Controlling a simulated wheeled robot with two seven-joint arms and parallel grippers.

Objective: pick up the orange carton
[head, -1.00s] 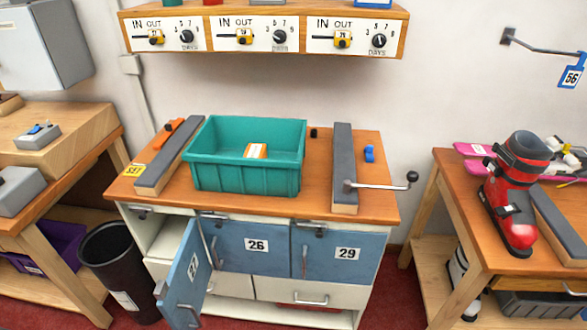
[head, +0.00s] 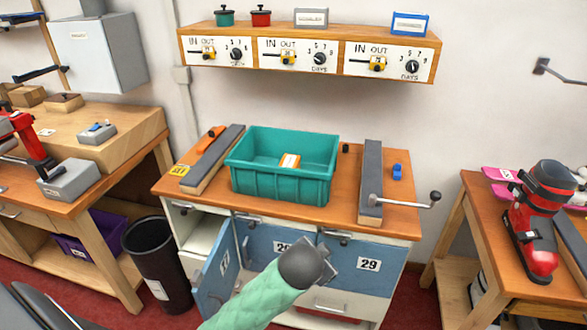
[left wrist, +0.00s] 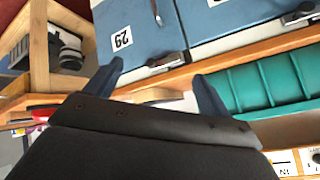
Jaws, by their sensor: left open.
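The orange carton (head: 289,160), orange with a white band, lies inside the teal bin (head: 284,186) on the middle bench. Only its upper part shows above the bin's front wall. My left gripper (head: 328,262) is in front of the bench's blue doors, below and in front of the bin, apart from the carton. In the left wrist view its two fingers (left wrist: 157,85) are spread, with nothing between them. The teal bin also shows at the right of that view (left wrist: 270,85), but the carton does not. My right gripper is out of view.
Grey-topped clamp bars flank the bin, left (head: 213,158) and right (head: 371,180), the right one with a crank handle (head: 410,203). A cabinet door (head: 216,277) stands open at the lower left. A shelf with dials (head: 305,55) hangs above. A black waste bin (head: 158,262) stands left.

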